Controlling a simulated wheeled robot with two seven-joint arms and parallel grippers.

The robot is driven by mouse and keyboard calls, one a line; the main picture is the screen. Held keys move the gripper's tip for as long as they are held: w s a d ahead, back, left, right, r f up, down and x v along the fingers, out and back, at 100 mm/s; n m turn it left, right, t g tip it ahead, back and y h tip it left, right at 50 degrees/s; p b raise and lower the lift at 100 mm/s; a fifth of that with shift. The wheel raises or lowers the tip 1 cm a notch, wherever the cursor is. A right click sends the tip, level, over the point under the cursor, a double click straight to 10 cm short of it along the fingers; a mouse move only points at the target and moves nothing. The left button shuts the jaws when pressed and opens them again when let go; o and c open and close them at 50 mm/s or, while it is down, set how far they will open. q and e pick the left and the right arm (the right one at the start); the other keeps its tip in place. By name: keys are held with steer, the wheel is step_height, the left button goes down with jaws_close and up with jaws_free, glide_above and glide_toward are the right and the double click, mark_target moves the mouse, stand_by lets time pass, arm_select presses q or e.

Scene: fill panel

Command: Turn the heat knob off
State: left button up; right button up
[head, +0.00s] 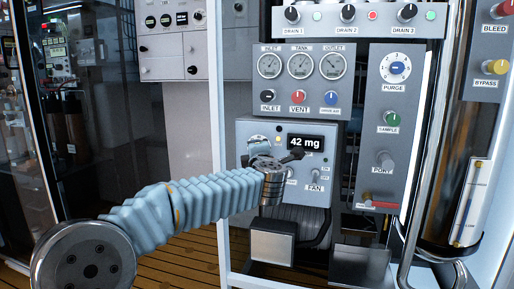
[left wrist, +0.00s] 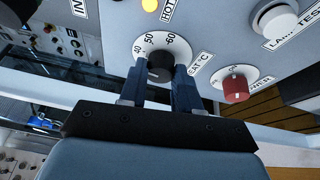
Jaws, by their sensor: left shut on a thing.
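The heat knob (left wrist: 160,67) is black and sits on a white dial (left wrist: 164,39) marked 40, 50 and 60, with a partly hidden "HEAT °C" label beside it. My left gripper (left wrist: 163,74) is shut on this knob, with one blue finger on each side. My right gripper is not in view.
A red knob (left wrist: 235,88) is right of the heat dial in the wrist view. A yellow lamp (left wrist: 149,5) marked HOT and a lamp test button (left wrist: 277,20) are nearby. The fan switch (head: 316,173) and the purge panel (head: 385,130) are to the right in the head view.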

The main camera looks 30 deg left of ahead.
arm_select(q)
steer(key=shift+s+a+r+n+g+h+p, duration=0.1)
steer(key=shift+a+n+g+h+p, duration=0.1)
steer(key=shift+n+h+p, duration=1.6)
steer(key=shift+w+a+r+n+g+h+p, duration=0.15)
steer(key=shift+n+h+p, duration=0.65)
steer(key=shift+n+p, duration=1.85)
steer(key=shift+s+a+r+n+g+h+p, duration=0.2)
steer(key=shift+n+h+p, duration=1.25)
steer(key=shift+n, duration=1.4)
steer(key=shift+d+f, duration=0.15)
steer(key=shift+f, duration=0.05)
steer(key=o, duration=1)
steer(key=shift+o, duration=0.2)
